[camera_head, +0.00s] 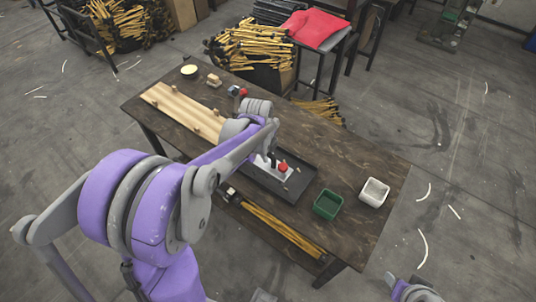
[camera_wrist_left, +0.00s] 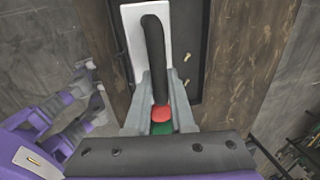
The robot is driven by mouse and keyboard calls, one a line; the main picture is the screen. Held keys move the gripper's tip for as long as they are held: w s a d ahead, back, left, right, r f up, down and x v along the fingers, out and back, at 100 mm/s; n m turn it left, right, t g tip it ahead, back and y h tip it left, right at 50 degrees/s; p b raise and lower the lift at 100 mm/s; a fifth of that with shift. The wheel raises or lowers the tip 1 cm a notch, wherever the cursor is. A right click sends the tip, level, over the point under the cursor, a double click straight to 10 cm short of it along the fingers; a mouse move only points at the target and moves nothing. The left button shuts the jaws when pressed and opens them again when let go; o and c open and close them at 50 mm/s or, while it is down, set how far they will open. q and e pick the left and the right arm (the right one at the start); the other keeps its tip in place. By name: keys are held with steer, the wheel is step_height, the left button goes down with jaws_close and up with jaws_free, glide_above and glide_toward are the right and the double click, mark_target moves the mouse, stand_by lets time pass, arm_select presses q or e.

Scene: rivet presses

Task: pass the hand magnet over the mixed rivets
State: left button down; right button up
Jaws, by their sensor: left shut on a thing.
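The hand magnet (camera_wrist_left: 135,50) is a white plate with a long black handle and a red knob (camera_wrist_left: 161,113) at its near end. My left gripper (camera_wrist_left: 160,90) is shut on the black handle. In the head view the left gripper (camera_head: 272,160) is over the dark tray (camera_head: 297,188), with the magnet's white plate and red knob (camera_head: 283,167) showing beside it. I cannot tell whether the plate touches the tray. A few small rivets (camera_wrist_left: 186,57) lie on the tray beside the plate. My right gripper (camera_wrist_left: 93,92) is off the table, its fingers apart and empty.
A green bin (camera_head: 327,204) and a white bin (camera_head: 374,192) stand on the table (camera_head: 345,165) to the right of the tray. A wooden board (camera_head: 180,108) with pegs lies at the left. Small items and a round dish (camera_head: 189,71) stand near the far left edge.

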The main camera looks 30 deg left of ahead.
arm_select(q)
steer(key=shift+r+p, duration=1.05)
steer(key=shift+r, duration=1.4)
arm_select(e)
steer(key=r, duration=0.1)
steer(key=w+r, duration=0.1)
steer(key=r, duration=0.1)
steer(key=shift+w+r, duration=0.1)
steer(key=shift+r, duration=0.2)
